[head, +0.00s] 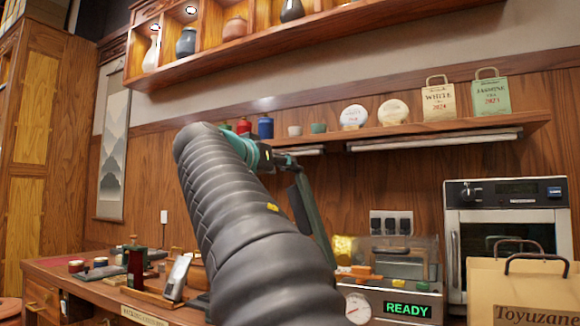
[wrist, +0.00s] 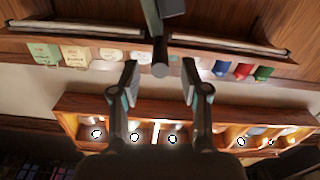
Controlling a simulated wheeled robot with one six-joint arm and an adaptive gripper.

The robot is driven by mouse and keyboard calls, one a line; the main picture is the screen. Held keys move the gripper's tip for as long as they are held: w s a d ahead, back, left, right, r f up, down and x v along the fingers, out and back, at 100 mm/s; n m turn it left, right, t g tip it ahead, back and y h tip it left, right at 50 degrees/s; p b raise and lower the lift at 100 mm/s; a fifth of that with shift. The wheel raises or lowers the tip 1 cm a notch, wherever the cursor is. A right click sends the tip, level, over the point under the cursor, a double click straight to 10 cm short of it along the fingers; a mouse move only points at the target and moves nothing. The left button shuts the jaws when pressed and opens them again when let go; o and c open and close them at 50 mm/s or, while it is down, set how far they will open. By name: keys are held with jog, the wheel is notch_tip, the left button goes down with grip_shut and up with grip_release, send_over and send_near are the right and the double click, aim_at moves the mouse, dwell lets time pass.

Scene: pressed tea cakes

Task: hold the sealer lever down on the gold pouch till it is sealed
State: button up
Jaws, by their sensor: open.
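In the head view the sealer (head: 385,292) stands low at the right of my arm, with a green READY display and a round gauge on its front. Something shiny and gold, which looks like the gold pouch (head: 344,248), shows at its left end, partly hidden by my arm. An orange bar (head: 360,272), perhaps the sealer lever, lies near it; I cannot tell whether it is pressed down. My gripper (wrist: 160,84) is open and empty in the wrist view, its fingers apart. It points at the wall and shelves, and the sealer is not in that view.
A paper bag (head: 525,292) and an oven (head: 508,215) stand right of the sealer. A wall shelf (head: 450,127) with tea bags and round cakes hangs above. A wooden desk (head: 75,275) with small items is at the left.

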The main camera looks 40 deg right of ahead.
jog(key=p+x, duration=0.1)
jog(key=x, duration=0.6)
jog(key=shift+d, duration=0.1)
grip_shut()
